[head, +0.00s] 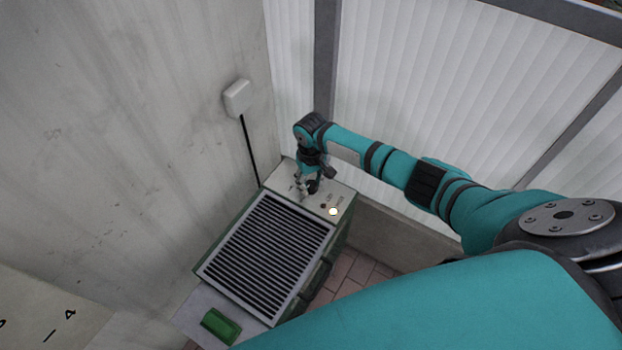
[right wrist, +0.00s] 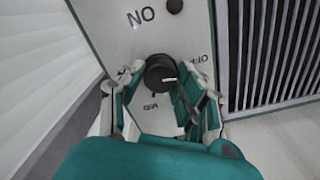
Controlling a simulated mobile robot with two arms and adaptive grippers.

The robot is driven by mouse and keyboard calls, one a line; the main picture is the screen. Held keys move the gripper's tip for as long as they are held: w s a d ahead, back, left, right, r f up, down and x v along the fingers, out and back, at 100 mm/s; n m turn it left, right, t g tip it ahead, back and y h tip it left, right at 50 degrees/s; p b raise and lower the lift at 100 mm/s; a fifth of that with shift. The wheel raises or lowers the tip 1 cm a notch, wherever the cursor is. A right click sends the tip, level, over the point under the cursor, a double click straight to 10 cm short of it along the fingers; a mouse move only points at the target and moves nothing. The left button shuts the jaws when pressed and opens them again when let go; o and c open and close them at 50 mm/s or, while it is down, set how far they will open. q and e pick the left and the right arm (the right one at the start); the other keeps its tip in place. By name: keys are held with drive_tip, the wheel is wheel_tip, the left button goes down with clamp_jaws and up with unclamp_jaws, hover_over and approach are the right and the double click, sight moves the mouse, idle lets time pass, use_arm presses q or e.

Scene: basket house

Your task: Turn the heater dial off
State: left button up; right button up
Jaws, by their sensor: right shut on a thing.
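The heater (head: 318,237) is a green box with a light top panel and a dark slatted grille, standing against the wall. Its dial (right wrist: 158,70) is a round black knob on the light panel, and it shows in the right wrist view with a short white mark toward its right side. Labels around it read OFF to the right, MID below and ON, upside down, above. My right gripper (right wrist: 158,82) is shut on the dial, one finger on each side. In the head view the right gripper (head: 308,187) reaches down onto the panel and hides the dial. My left gripper is out of view.
A white wall box (head: 238,98) with a black cable is behind. A green object (head: 221,326) lies at the heater's near end. Ribbed wall panels (head: 420,70) stand close behind my arm.

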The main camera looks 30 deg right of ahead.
sight(311, 184)
drive_tip(key=shift+n, duration=1.1)
drive_tip(key=o, duration=1.1)
drive_tip(key=shift+o, duration=0.2)
drive_tip(key=shift+r, duration=0.1)
wheel_tip(311, 184, up, 12)
